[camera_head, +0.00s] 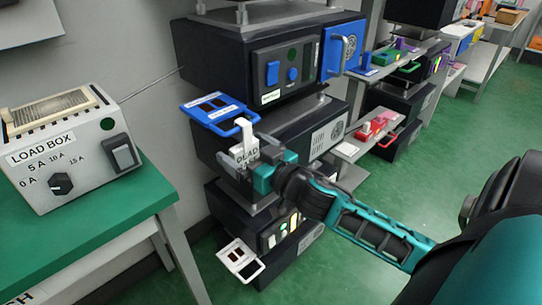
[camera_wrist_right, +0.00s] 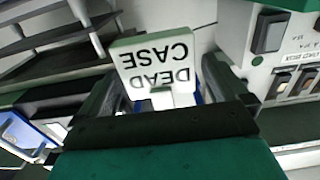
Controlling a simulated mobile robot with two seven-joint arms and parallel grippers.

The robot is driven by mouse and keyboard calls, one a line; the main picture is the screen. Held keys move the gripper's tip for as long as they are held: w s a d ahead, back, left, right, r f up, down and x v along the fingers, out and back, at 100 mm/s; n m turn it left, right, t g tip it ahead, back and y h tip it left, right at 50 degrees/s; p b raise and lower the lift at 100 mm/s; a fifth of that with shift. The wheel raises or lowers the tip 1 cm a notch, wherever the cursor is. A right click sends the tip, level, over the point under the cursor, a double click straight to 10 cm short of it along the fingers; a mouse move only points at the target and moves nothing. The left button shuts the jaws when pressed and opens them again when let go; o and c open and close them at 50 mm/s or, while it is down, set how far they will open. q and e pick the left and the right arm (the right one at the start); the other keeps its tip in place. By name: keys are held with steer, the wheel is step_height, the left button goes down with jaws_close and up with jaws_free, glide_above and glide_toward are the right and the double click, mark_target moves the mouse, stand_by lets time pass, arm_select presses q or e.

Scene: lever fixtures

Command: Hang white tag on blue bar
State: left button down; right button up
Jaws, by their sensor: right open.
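The white tag (camera_head: 245,151), lettered DEAD CASE, is at the blue bar (camera_head: 236,131) on the front of a blue panel. Its white hook overlaps the bar; the exact contact is too small to tell. My right gripper (camera_head: 254,170) is open at the tag's lower part. In the right wrist view, the tag (camera_wrist_right: 153,60) stands between the two spread fingers of my right gripper (camera_wrist_right: 162,88), its lettering upside down. Only a little blue shows behind the tag there. My left gripper is not in view.
A load box (camera_head: 66,145) stands on a green table (camera_head: 100,235) at the left. A white-handled panel (camera_head: 238,259) is below. Open green floor (camera_head: 420,170) lies to the right.

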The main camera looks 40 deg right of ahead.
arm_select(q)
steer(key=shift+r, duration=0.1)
arm_select(e)
steer(key=s, duration=1.1)
steer(key=shift+s+d, duration=0.2)
steer(key=shift+d, duration=0.25)
arm_select(q)
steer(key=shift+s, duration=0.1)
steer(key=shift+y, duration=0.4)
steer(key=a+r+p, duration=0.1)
steer(key=p, duration=0.2)
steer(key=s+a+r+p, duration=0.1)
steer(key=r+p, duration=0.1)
steer(key=p, duration=0.1)
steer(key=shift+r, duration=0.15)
arm_select(e)
steer(key=s+a+f+g, duration=0.2)
steer(key=a+f+g, duration=0.1)
steer(key=a+f, duration=0.3)
steer(key=s+a+f+n+g, duration=0.1)
steer(key=s+a+f+g, duration=0.2)
steer(key=a+f, duration=0.4)
step_height(320, 180, down, 3)
steer(key=shift+s+a+f+n+g+y, duration=0.2)
steer(key=shift+s+a+n+g+y, duration=0.1)
steer(key=shift+g, duration=0.3)
steer(key=shift+d, duration=0.1)
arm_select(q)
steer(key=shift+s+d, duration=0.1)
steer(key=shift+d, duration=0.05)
